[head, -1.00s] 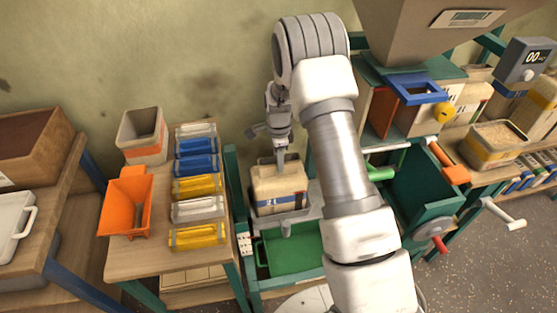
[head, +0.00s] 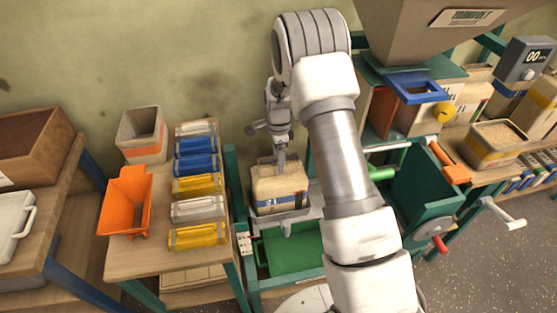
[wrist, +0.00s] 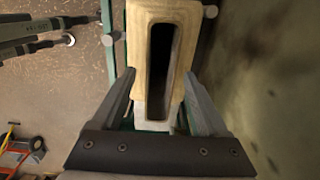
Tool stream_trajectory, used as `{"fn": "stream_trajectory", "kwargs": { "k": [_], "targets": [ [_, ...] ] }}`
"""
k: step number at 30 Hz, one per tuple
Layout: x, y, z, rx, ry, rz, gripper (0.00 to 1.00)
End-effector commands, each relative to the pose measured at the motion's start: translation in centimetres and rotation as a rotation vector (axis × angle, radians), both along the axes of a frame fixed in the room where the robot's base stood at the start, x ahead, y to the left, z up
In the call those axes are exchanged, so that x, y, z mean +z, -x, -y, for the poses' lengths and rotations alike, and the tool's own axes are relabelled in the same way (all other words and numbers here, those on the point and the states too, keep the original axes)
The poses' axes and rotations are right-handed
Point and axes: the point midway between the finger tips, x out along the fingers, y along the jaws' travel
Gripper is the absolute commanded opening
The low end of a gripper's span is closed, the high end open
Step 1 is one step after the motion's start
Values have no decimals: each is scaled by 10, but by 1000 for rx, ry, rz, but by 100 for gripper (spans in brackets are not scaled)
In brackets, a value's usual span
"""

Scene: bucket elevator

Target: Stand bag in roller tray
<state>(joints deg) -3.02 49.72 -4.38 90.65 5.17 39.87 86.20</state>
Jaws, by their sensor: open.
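The bag (head: 279,188) is cream-tan with a dark band and a yellow patch. It stands upright in the grey roller tray (head: 290,220), between green posts. In the wrist view the bag (wrist: 142,50) shows its open top with a long dark slot. My gripper (wrist: 160,76) is open, with one finger on each side of the bag's near end. I cannot tell whether the fingers touch it. In the head view my gripper (head: 282,158) is above the bag, and its fingertips are partly hidden there.
A green bin (head: 290,250) lies below the tray. On the left, a wooden table holds an orange scoop (head: 127,203), an empty bag (head: 142,133) and several coloured clips (head: 197,187). A hopper (head: 430,30) and green machine stand right. My arm crosses the middle.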

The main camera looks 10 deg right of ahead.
Motion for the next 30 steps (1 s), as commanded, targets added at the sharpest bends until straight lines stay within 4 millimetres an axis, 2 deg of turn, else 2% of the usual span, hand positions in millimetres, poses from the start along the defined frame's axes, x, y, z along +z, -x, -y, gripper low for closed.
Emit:
{"fn": "stream_trajectory", "kwargs": {
  "k": [12, 18, 24, 30],
  "targets": [
    [101, -1, -1, 0, -1, 6, 77],
    [140, -1, -1, 0, -1, 4, 77],
    [159, 0, -1, 0, -1, 2, 77],
    [165, 1, 0, 7, -2, 4, 77]
  ]
}}
